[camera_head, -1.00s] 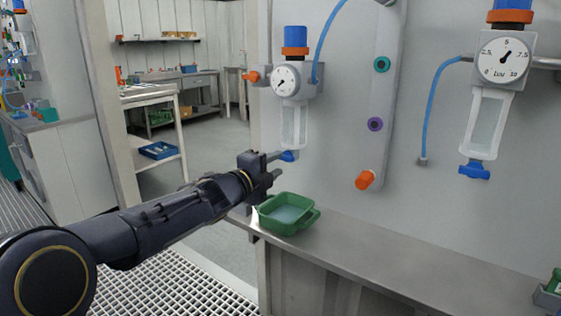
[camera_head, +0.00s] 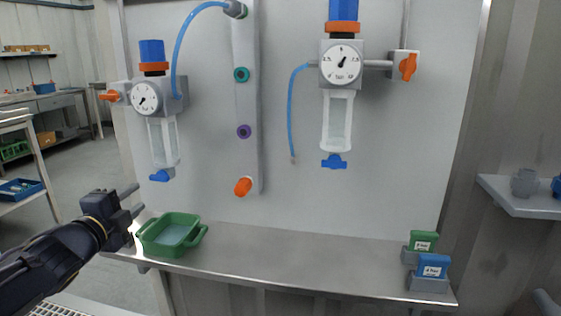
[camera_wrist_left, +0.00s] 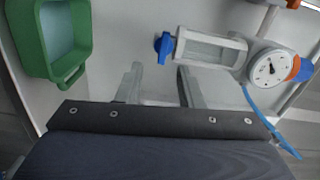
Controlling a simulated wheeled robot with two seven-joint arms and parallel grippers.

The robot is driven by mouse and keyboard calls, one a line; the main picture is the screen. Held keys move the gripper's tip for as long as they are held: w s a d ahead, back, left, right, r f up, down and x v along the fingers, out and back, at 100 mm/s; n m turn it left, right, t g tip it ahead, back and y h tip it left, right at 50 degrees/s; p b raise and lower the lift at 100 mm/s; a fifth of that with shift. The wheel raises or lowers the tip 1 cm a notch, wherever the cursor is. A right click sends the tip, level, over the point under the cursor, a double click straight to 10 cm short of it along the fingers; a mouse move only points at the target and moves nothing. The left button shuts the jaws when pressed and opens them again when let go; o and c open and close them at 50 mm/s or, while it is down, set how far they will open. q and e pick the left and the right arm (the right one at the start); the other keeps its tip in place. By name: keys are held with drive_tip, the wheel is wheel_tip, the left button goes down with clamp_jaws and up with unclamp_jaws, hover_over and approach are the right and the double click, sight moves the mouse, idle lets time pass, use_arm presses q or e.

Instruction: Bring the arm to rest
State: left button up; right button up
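My left gripper (camera_head: 132,200) is at the left of the head view, just left of and above the green tray (camera_head: 145,240). In the left wrist view its two fingers (camera_wrist_left: 160,85) are apart with nothing between them. The left filter unit (camera_head: 163,140), with a gauge and a blue drain valve (camera_head: 160,175), hangs on the wall above the tray. In the left wrist view the blue valve (camera_wrist_left: 163,46) lies just beyond the fingertips, apart from them. The tray holds a shallow, pale liquid or bottom. My right gripper is out of view.
A metal bench (camera_head: 290,258) runs below the wall panel. Its middle is clear. A green-labelled block (camera_head: 423,242) and a blue-labelled block (camera_head: 432,267) stand at its right end. A second filter unit (camera_head: 338,120) and a hanging blue hose (camera_head: 291,110) are on the panel. A shelf (camera_head: 525,200) juts out at right.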

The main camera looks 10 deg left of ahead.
use_arm(q)
drive_tip(key=s+d+f+n+g+y, duration=0.1)
drive_tip(key=s+d+f+n+g, duration=0.2)
drive_tip(key=s+f+n, duration=0.35)
drive_tip(key=s+d+f+n+g+y, duration=0.1)
drive_tip(key=s+d+f+n+g, duration=0.1)
drive_tip(key=s+f+n+g, duration=0.45)
drive_tip(key=s+d+f+n+g+h, duration=0.1)
drive_tip(key=s+d+f+n+h, duration=0.2)
drive_tip(key=s+d, duration=0.4)
drive_tip(key=s+d+f+n+g+h, duration=0.2)
drive_tip(key=s+d+f+n, duration=0.15)
drive_tip(key=s+d, duration=0.35)
wheel_tip(320, 180, up, 28)
drive_tip(key=a+p, duration=0.1)
drive_tip(key=p, duration=2.8)
drive_tip(key=shift+s+a+f, duration=0.15)
drive_tip(key=shift+s+a, duration=0.1)
drive_tip(key=shift+s, duration=0.15)
drive_tip(key=shift+m, duration=0.25)
